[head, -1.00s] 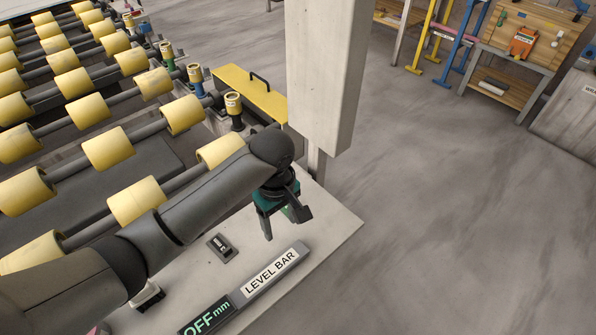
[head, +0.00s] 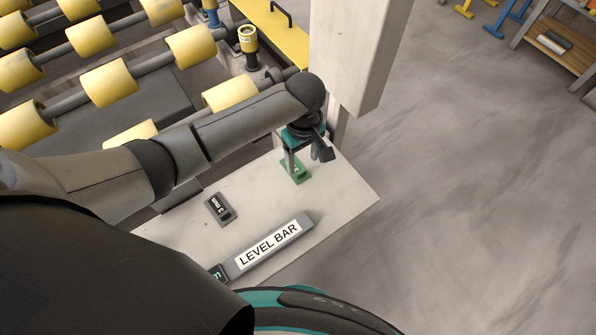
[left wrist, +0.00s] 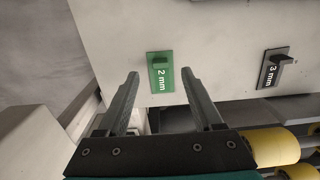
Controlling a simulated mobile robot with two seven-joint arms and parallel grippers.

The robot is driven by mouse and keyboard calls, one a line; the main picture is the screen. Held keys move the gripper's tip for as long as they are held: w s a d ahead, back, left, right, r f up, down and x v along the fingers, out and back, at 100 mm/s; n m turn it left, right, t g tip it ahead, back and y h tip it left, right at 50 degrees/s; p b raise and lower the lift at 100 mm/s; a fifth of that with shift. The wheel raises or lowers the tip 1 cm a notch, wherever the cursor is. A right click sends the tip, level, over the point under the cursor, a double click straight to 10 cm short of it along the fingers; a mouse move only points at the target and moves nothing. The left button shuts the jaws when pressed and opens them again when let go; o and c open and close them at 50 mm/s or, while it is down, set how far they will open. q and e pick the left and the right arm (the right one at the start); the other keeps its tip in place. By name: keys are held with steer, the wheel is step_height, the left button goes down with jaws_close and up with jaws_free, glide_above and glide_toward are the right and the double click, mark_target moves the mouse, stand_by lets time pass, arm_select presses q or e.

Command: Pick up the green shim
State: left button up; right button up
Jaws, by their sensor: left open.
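The green shim (head: 297,172) lies on the pale slab (head: 345,196), near the foot of the post. In the left wrist view the green shim (left wrist: 160,72) is marked "2 mm" and has a small raised tab. My left gripper (head: 298,168) points down over it, and its fingers cover part of the shim in the head view. In the left wrist view my left gripper (left wrist: 159,75) is open, with its fingertips on either side of the shim's near end and nothing held. Whether the fingers touch the slab cannot be told. My right gripper is not in view.
A dark grey "3 mm" shim (head: 220,208) lies on the slab, also seen in the left wrist view (left wrist: 272,68). A bar labelled "LEVEL BAR" (head: 268,244) lies at the front edge. A pale post (head: 362,50) stands close behind the gripper. Yellow rollers (head: 109,82) fill the left.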

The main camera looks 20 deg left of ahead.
mark_target(302, 172)
arm_select(q)
steer(key=shift+w+a+f+b, duration=0.1)
steer(key=shift+f+b, duration=1.05)
steer(key=shift+f, duration=1.95)
steer(key=shift+c, duration=0.3)
jaws_close()
